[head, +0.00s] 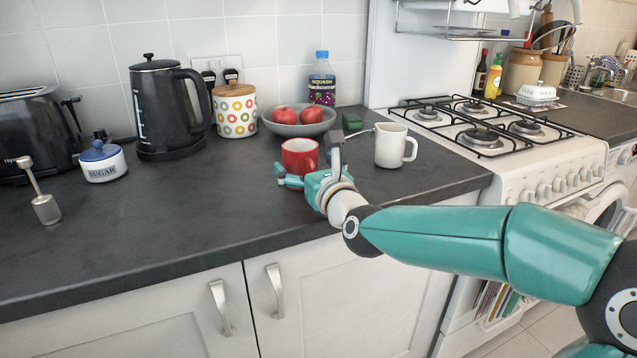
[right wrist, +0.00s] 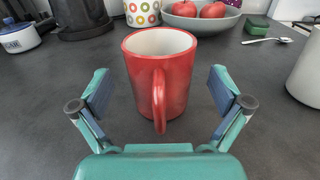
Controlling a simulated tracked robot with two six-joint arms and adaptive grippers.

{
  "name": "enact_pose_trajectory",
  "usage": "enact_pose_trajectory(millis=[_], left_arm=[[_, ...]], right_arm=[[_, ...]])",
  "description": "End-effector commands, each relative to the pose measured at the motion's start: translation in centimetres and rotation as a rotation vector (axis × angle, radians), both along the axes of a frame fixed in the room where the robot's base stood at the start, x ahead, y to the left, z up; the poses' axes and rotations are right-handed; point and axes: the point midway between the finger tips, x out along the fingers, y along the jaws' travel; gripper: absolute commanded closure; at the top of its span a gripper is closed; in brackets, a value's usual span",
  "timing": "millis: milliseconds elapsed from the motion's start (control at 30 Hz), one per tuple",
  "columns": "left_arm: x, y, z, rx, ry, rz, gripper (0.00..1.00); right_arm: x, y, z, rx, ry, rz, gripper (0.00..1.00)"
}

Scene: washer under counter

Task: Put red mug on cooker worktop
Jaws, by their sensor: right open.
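The red mug (head: 299,156) stands upright on the dark counter, in front of the fruit bowl. In the right wrist view the red mug (right wrist: 160,75) is centred, with its handle toward my gripper. My right gripper (head: 306,172) reaches it from the front right. In the wrist view my right gripper (right wrist: 163,90) is open, with one finger on each side of the mug and gaps between. The cooker (head: 500,150) is white with black pan supports over several burners, at the right. My left gripper is not in view.
A white mug (head: 394,146) stands right of the red mug, near the cooker. A grey bowl with red apples (head: 310,114), a green sponge (head: 352,121) and a patterned canister (head: 236,110) are behind. A black kettle (head: 163,107) and sugar pot (head: 102,162) stand left.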

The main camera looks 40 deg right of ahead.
Motion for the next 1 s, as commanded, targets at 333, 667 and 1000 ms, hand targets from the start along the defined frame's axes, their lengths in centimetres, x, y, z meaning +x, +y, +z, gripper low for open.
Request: enact_pose_trajectory(millis=[333, 667, 1000], left_arm=[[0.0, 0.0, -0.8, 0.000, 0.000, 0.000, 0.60], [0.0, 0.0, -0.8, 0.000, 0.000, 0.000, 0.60], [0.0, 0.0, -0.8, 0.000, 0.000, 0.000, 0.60]], right_arm=[[-7.0, 1.7, 0.0, 0.000, -0.003, 0.001, 0.00], [-9.6, 2.3, 0.0, 0.001, 0.000, 0.001, 0.00], [-9.6, 2.4, 0.0, 0.000, 0.001, 0.002, 0.00]])
